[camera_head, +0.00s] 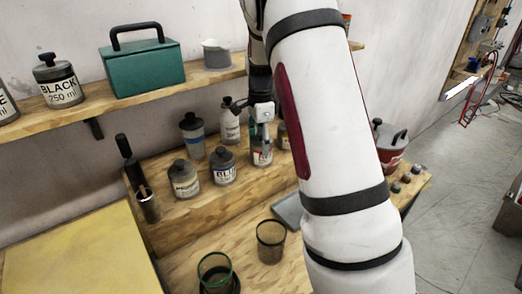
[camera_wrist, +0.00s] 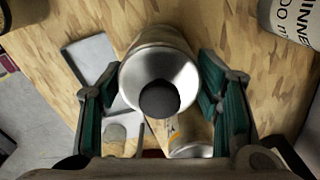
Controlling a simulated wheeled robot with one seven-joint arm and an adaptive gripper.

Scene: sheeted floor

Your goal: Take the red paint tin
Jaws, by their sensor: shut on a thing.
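The red paint tin (camera_head: 262,158), a small grey tin with reddish lettering partly visible, stands on the wooden lower shelf in the head view, right of the blue tin. My gripper (camera_head: 262,138) reaches down over it from above. In the wrist view, a round metal tin with a dark cap (camera_wrist: 160,62) lies between the teal-padded fingers of my gripper (camera_wrist: 155,88), which are shut on it. Its label is hidden there. I cannot tell whether it is lifted off the shelf.
The blue tin (camera_head: 223,168) and another tin (camera_head: 185,180) stand to the left. A thinner bottle (camera_head: 230,122) stands close behind. Another tin (camera_wrist: 190,138) is near the held tin in the wrist view. A grey tray (camera_head: 288,210) and two dark cups (camera_head: 271,242) are in front.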

